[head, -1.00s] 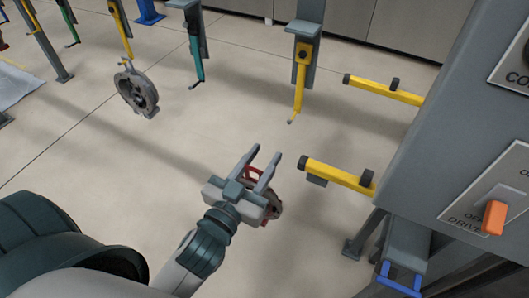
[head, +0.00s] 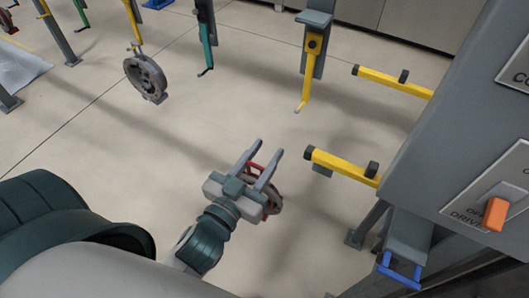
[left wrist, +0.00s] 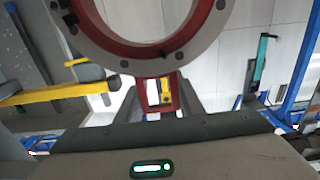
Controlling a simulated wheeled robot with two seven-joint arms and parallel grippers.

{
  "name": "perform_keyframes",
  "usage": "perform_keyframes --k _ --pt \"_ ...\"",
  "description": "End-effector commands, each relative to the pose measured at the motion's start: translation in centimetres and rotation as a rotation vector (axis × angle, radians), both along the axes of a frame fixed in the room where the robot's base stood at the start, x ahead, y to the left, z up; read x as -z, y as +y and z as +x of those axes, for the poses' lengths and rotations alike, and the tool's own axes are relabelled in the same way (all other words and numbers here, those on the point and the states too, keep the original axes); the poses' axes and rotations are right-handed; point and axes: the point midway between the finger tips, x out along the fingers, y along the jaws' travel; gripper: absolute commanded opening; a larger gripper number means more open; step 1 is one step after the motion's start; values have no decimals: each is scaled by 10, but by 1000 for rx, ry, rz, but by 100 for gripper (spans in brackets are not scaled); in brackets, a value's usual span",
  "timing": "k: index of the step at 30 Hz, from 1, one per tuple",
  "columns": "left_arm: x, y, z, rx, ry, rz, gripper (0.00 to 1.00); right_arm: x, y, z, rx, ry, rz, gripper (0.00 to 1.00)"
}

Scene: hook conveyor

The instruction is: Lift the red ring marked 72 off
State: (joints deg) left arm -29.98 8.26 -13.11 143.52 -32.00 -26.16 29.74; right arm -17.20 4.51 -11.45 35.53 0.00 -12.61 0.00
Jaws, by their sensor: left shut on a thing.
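The red ring (head: 274,195) shows partly behind my left gripper (head: 269,152) in the head view. My left gripper is shut on it, and its arm comes in from the lower left. In the left wrist view the ring (left wrist: 150,58) fills the top middle, with a red inner band, a grey face and dark spots. Its red windowed tab (left wrist: 173,98) lies between the fingers. The ring is held in the air, apart from the near yellow peg (head: 342,167) in the head view. No number can be read on it. My right gripper is not in view.
A grey machine with an orange switch (head: 495,214) stands at the right, with a second yellow peg (head: 393,81) farther back. A yellow hook (head: 308,85) hangs empty. A grey wheel (head: 147,79) hangs from another yellow hook. The floor between is clear.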

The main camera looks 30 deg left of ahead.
Motion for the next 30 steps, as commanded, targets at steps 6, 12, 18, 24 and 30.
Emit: perform_keyframes --k 6,12,18,24,30 --pt "-2 0 -7 0 -1 -1 0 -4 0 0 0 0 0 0" --pt "-3 1 -24 -1 1 -2 0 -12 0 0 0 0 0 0" --pt "-2 1 -42 0 0 -2 0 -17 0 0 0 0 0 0" --pt "-2 2 -59 -1 0 -1 0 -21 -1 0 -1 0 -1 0" --pt "-2 2 -69 0 -3 0 0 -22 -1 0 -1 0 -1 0"
